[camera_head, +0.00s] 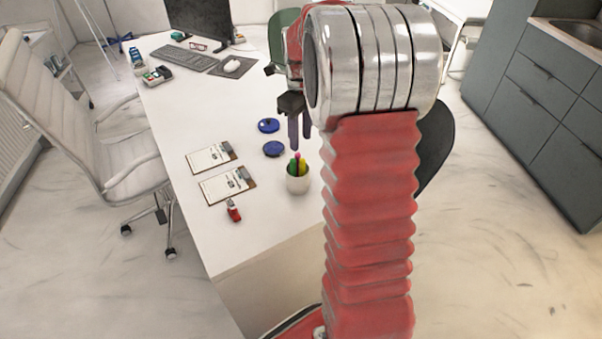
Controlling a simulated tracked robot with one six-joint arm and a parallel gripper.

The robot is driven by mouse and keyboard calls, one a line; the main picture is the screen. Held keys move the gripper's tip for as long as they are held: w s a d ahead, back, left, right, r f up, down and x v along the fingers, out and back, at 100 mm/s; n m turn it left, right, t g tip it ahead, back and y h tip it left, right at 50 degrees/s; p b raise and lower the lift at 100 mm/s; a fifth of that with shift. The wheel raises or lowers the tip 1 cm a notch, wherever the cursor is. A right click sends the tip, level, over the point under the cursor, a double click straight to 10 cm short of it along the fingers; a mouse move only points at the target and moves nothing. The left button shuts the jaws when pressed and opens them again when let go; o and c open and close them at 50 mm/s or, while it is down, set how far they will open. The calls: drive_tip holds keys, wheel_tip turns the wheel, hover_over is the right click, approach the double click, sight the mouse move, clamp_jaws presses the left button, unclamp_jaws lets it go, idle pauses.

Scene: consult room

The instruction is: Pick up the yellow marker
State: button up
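A white cup (298,183) stands upright on the white desk, near its right edge. Several markers stick out of it: a yellow marker (303,167) on the right, a green one (292,168) on the left and a pink-tipped one (297,156). My gripper (299,146) points down just above the cup and the marker tips, with a gap visible between its two dark fingers. It is open and holds nothing that I can see. My red arm passes close to the right of the cup.
Two blue round objects (273,148) lie left of my gripper. Two clipboards (226,184) and a small red object (233,211) lie left of the cup. A keyboard (184,58), mouse and monitor are at the back. The desk's front end (250,240) is clear.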

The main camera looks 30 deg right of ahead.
sight(302, 159)
drive_tip(key=shift+f, duration=2.45)
drive_tip(key=shift+f, duration=0.1)
drive_tip(key=shift+s+d+f, duration=0.1)
drive_tip(key=shift+f, duration=1.15)
drive_tip(key=shift+s+f, duration=0.1)
drive_tip(key=shift+f, duration=1.15)
drive_tip(key=shift+c, duration=0.3)
clamp_jaws()
